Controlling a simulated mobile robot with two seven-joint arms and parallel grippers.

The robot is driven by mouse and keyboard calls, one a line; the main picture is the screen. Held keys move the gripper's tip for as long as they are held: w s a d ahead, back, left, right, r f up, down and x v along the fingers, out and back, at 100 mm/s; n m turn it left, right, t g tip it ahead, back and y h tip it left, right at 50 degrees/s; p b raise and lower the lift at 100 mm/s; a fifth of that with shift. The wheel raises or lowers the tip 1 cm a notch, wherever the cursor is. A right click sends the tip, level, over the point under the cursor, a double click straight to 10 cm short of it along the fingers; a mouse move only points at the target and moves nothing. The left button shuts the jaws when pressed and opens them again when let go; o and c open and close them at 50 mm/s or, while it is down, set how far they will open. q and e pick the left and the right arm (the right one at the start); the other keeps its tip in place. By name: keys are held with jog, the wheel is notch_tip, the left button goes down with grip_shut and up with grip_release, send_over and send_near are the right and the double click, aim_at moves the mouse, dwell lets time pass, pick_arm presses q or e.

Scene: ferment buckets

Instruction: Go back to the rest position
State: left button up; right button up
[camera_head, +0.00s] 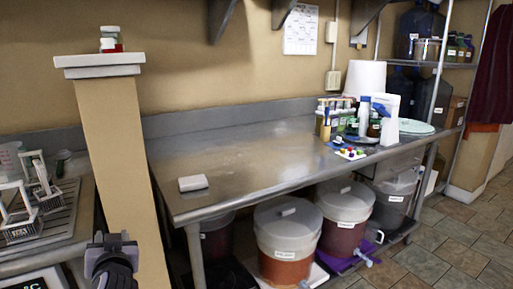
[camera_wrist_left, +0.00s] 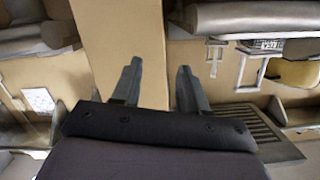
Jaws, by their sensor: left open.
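My left gripper (camera_head: 112,240) is at the lower left of the head view, in front of the tan pillar. In the left wrist view my left gripper (camera_wrist_left: 158,80) shows two fingers spread apart with nothing between them. The pillar and the wall lie beyond the fingers. My right gripper is in neither view.
The tan pillar (camera_head: 122,130) stands close by my left gripper. A steel table (camera_head: 240,160) carries a white block (camera_head: 193,183), with bottles at its right end. Lidded buckets (camera_head: 288,235) stand below it. A drainboard (camera_head: 45,215) lies left of the pillar. Tiled floor (camera_head: 440,255) is clear at right.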

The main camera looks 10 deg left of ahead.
pick_arm(q)
jog(key=s+d+f+m+h+p, duration=0.3)
jog(key=s+d+f+m+h, duration=0.4)
jog(key=d+f, duration=0.55)
jog(key=s+d+f+g+h+p, duration=0.1)
jog(key=s+d+f+h, duration=0.1)
jog(key=s, duration=0.5)
jog(key=s+d+f+h+p, duration=0.1)
jog(key=s+d+f+h, duration=0.2)
jog(key=s, duration=0.5)
notch_tip(320, 180, down, 2)
jog(key=shift+s+d+f+g+p, duration=0.2)
jog(key=shift+s+d+g+p, duration=0.15)
jog(key=shift+d, duration=0.4)
